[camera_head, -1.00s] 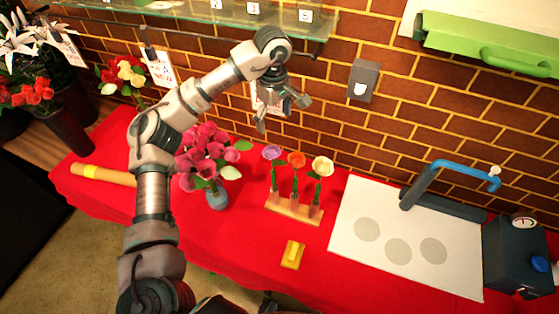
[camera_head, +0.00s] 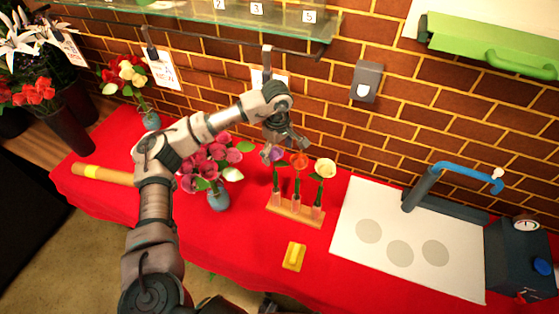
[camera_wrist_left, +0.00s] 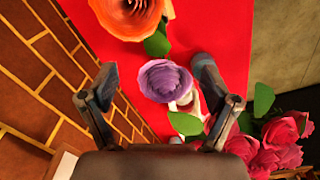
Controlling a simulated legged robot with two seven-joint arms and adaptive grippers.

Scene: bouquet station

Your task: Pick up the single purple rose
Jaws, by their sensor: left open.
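The single purple rose (camera_head: 277,155) stands upright at the left end of a wooden rack (camera_head: 295,212), beside an orange rose (camera_head: 298,161) and a cream rose (camera_head: 325,168). My left gripper (camera_head: 285,154) is open, pointing down at the purple bloom, and partly covers it in the head view. In the left wrist view the purple rose (camera_wrist_left: 165,81) lies between the two spread fingers of the gripper (camera_wrist_left: 150,85), and I see no contact. The orange rose (camera_wrist_left: 130,15) is close beyond the fingers there. My right gripper is not seen.
A vase of pink roses (camera_head: 217,200) stands just left of the rack; its blooms show in the wrist view (camera_wrist_left: 265,150). A brick wall is close behind. A yellow block (camera_head: 294,256) lies in front. A white mat (camera_head: 405,240) and blue tap (camera_head: 470,170) are right.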

